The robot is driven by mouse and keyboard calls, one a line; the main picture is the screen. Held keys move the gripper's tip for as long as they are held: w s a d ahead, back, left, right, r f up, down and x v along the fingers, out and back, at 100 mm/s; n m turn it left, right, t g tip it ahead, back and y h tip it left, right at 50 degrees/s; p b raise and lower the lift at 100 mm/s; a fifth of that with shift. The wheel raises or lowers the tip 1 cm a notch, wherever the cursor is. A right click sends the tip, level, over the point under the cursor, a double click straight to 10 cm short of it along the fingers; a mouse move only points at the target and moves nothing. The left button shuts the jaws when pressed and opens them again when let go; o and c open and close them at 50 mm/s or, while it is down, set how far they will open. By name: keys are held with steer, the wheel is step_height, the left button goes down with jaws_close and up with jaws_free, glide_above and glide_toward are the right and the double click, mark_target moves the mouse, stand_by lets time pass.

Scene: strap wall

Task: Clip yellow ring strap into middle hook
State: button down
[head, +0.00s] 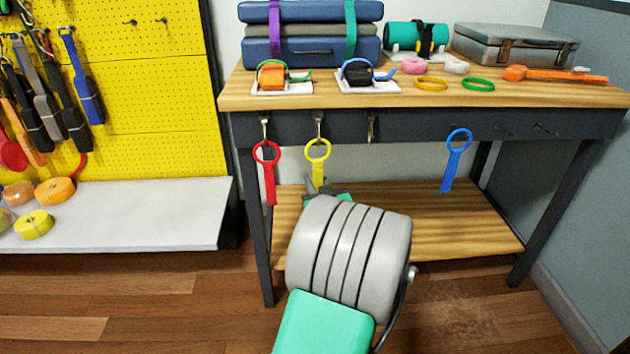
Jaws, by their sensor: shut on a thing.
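The yellow ring strap (318,151) is upright below the bench's front rail, its ring on top and its short tail pointing down. My gripper (319,188) is shut on the lower tail and is mostly hidden behind my grey arm link. A metal hook (319,126) hangs from the rail directly above the yellow ring. Its lower end meets the top of the ring in the picture; I cannot tell whether it passes through. Another hook (371,127) to the right is empty. The red ring strap (267,172) hangs at the left hook (264,130).
A blue ring strap (457,160) is at the right below the rail. Small hooks (503,131) show further right. The bench top (325,103) holds buckles, rings and cases. The lower wooden shelf (450,215) is mostly bare. A yellow pegboard (150,90) stands left.

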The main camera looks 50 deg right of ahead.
steer(key=c, duration=1.2)
jaws_free()
steer(key=shift+o, duration=0.2)
steer(key=shift+s, duration=0.1)
